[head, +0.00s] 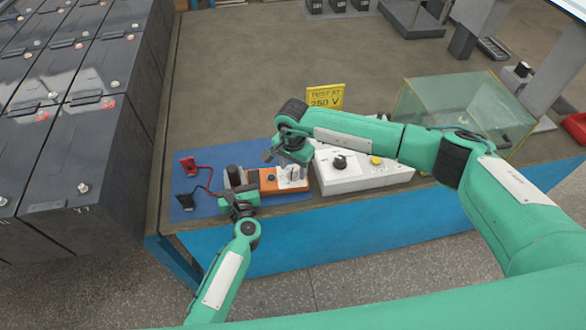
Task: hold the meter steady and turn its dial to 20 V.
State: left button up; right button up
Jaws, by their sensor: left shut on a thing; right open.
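The meter (268,182) is orange with a pale face at its right end, and it lies on a blue mat (222,155) at the bench's front edge. A dial shows small on the pale face (293,177), and its setting is too small to read. My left gripper (239,190) is shut on the meter's left end. My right gripper (284,157) is open just above and behind the pale face. I cannot tell whether it touches the dial. A red clip (188,165) and a black clip (193,203) lie left of the meter, with a red lead running towards it.
A yellow sign (325,96) reads "TEST AT 250 V". A white box (345,181) with a black knob and yellow button stands right of the meter, partly under my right arm. A clear greenish case (440,90) is behind it. Battery rows (85,150) fill the left. The bench's back middle is clear.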

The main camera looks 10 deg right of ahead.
jog(key=shift+f, duration=0.7)
jog(key=c, duration=1)
